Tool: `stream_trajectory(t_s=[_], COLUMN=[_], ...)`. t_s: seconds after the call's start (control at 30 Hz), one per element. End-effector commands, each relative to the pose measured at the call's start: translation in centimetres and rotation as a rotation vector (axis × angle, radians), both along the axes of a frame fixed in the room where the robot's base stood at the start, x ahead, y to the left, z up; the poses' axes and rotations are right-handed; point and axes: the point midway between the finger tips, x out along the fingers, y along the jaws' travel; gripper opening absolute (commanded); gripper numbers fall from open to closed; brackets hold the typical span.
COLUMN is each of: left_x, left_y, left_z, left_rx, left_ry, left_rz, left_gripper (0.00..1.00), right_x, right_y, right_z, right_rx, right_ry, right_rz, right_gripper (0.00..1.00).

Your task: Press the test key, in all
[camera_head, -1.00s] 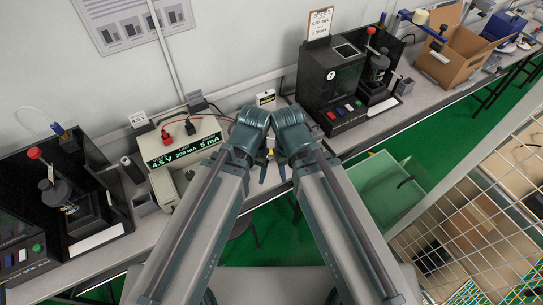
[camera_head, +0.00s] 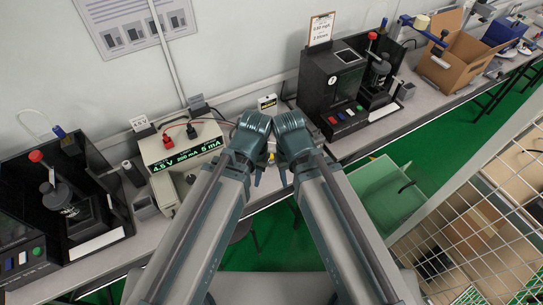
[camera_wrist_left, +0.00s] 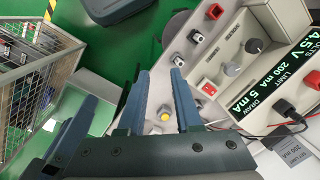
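No part is clearly readable as a test key. The right gripper's opening cannot be told.
A cream power supply (camera_head: 158,147) with a lit display stands left of my grippers. A black tester (camera_head: 318,88) stands to their right, another black unit (camera_head: 88,165) at far left. A cardboard box (camera_head: 446,66) is further right. A wire cage (camera_head: 490,220) is at lower right.

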Motion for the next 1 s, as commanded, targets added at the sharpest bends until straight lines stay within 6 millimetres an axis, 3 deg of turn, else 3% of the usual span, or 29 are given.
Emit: stream_trajectory(t_s=[0.03, 0.17, 1.0], left_x=[0.0, 0.0, 0.0], left_y=[0.0, 0.0, 0.0], left_z=[0.0, 0.0, 0.0], left_rx=[0.0, 0.0, 0.0], left_ry=[0.0, 0.0, 0.0], left_rz=[0.0, 0.0, 0.0], left_gripper=[0.23, 0.0, 0.0], right_x=[0.0, 0.0, 0.0], right_y=[0.0, 0.0, 0.0], right_z=[0.0, 0.0, 0.0], right_rx=[0.0, 0.0, 0.0], right_ry=[0.0, 0.0, 0.0], right_rz=[0.0, 0.0, 0.0], right_gripper=[0.5, 0.5, 0.5])
